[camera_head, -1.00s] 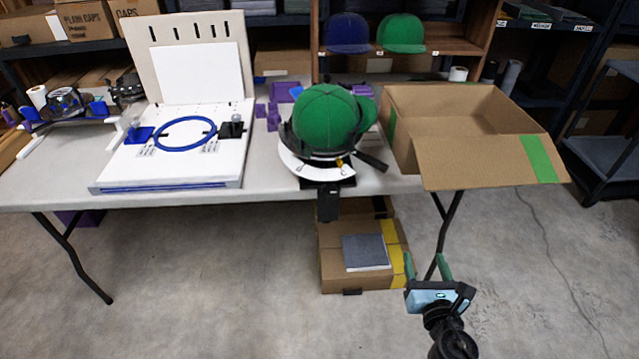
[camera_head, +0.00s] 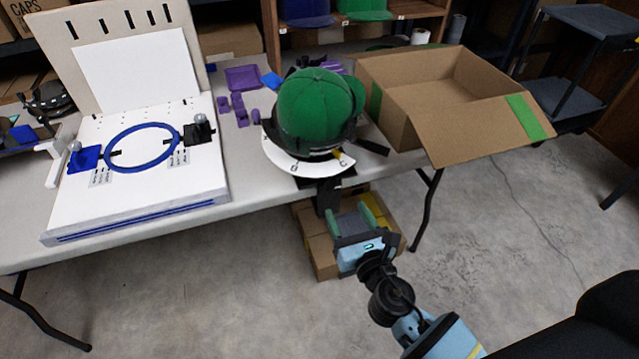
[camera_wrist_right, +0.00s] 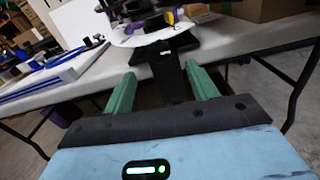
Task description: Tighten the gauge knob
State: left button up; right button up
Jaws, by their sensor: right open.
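A green cap (camera_head: 312,108) sits on a dark cap holder with a white curved plate (camera_head: 290,162) at the table's front edge. A small yellow part (camera_head: 341,155) shows at the front of this holder; it also shows in the right wrist view (camera_wrist_right: 171,17). I cannot tell whether it is the gauge knob. My right gripper (camera_head: 351,206) has green fingers, open and empty, below and in front of the holder. In the right wrist view the fingers (camera_wrist_right: 161,72) stand either side of the holder's dark bracket (camera_wrist_right: 170,75), apparently short of it. My left gripper is out of view.
A white board with a blue ring (camera_head: 142,147) and two dark-and-blue fixtures with grey knobs lies on the table's left. An open cardboard box (camera_head: 400,128) stands right of the cap. Small purple parts (camera_head: 238,107) lie behind. Boxes (camera_head: 318,252) sit under the table.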

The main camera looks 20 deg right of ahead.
aim_at(334, 188)
jog(key=shift+w+a, duration=0.15)
jog(key=shift+w, duration=3.75)
